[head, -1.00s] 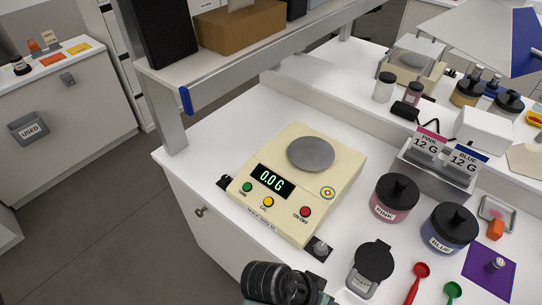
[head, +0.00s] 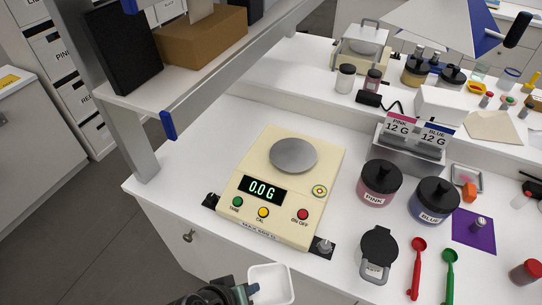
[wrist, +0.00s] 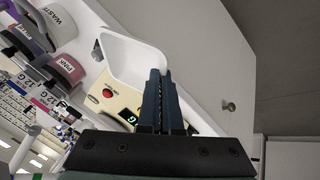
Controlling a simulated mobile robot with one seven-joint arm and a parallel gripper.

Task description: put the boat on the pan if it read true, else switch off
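The boat, a small white square dish (head: 271,284), shows at the bottom of the head view, in front of the bench edge. It also shows in the wrist view (wrist: 122,58). My gripper (head: 252,291) is shut on its rim; the dark fingers (wrist: 158,75) lie close together against its wall. The boat looks empty in the head view. The cream balance (head: 312,205) stands on the bench with its round grey pan (head: 293,155) bare. Its green display (head: 262,189) reads 0.0 G. Beneath it are a green button (head: 238,202), a yellow CAL button (head: 263,212) and a red button (head: 303,214).
Pink jar (head: 381,184) and blue jar (head: 434,201) stand right of the balance. A black-lidded container (head: 378,255), red scoop (head: 416,265) and green scoop (head: 448,275) lie at front right. A shelf (head: 215,75) overhangs the back left.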

